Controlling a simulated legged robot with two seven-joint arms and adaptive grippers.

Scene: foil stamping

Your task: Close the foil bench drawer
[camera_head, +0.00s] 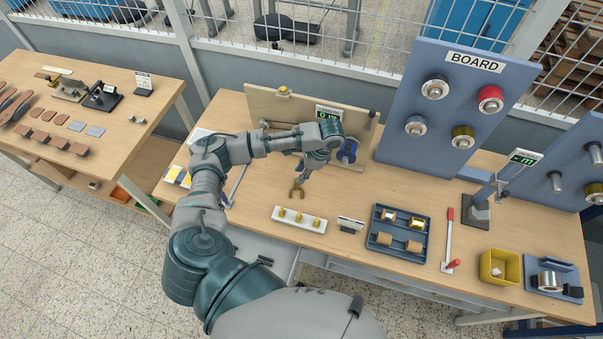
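The foil bench (365,192) has a wooden top. A pale grey drawer (282,252) juts out below its front edge, partly hidden behind my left arm. It looks pulled out; how far I cannot tell. My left arm rises from the bottom middle and bends right over the bench. My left gripper (303,176) points down above the bench top, behind the drawer and apart from it. Its fingers are small and dark, so I cannot tell whether they are open. A brass-coloured forked piece (297,191) shows just below it. My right gripper is out of view.
On the bench are a white strip with brass knobs (299,219), a blue tray (397,246), a red-handled lever (449,240) and a yellow bin (513,267). A blue board (450,105) with foil rolls stands behind. A side table (85,105) is at left.

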